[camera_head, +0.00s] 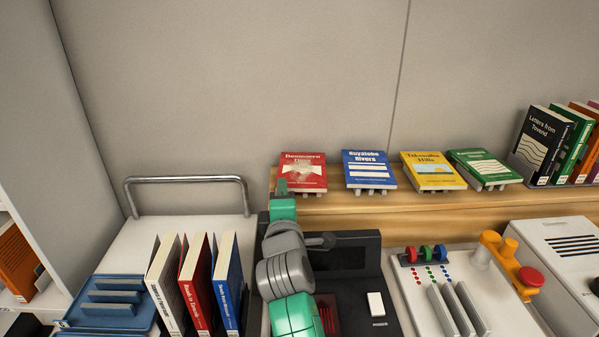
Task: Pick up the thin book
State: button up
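Four books lie on the wooden shelf: a red book (312,179), a blue book (369,166), a yellow book (432,173) and a green book (487,167). Three books stand upright at the lower left: a white-spined book (164,293), a red-spined book (196,287) and a blue book (229,284). I cannot tell which one is the thin book. My green and grey arm rises from the bottom centre. Its far end, my gripper (282,188), is in front of the red book's left edge. The fingers are too small to read, and no book is visibly held.
Several books (545,136) stand at the far right of the wooden shelf (420,206). A blue slotted rack (108,303) and a metal rail (187,180) are at left. A black device (350,262), a white panel with coloured knobs (415,303) and a white box (565,250) fill the right.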

aim_at(302, 170)
jog(key=w, duration=0.4)
jog(key=shift+w+d, duration=0.1)
jog(key=shift+w, duration=0.15)
grip_shut()
jog(key=shift+r, duration=0.15)
